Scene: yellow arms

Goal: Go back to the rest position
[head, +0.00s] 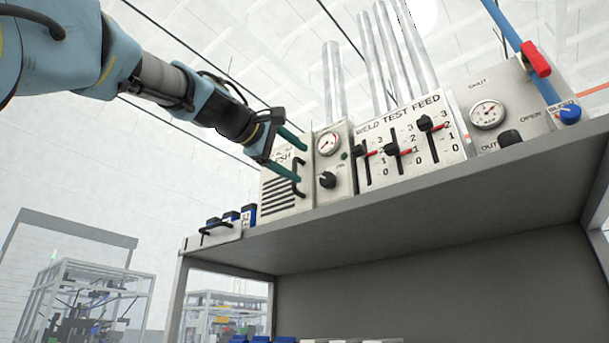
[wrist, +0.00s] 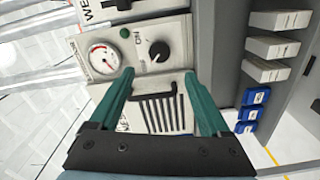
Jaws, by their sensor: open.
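My gripper (head: 291,156) is open, with two green fingers spread apart. In the head view it hangs at the left end of the panel row, in front of a vented panel (head: 278,202) with a dark handle (head: 299,178). In the wrist view the fingers of my gripper (wrist: 160,95) stand on either side of the slotted panel (wrist: 155,112), with nothing visibly held between them. I cannot tell whether a fingertip touches the panel or the handle. My blue arm comes in from the upper left.
A panel with a gauge (head: 328,143) and black knob (head: 327,180) adjoins. Below is a grey shelf (head: 420,195).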

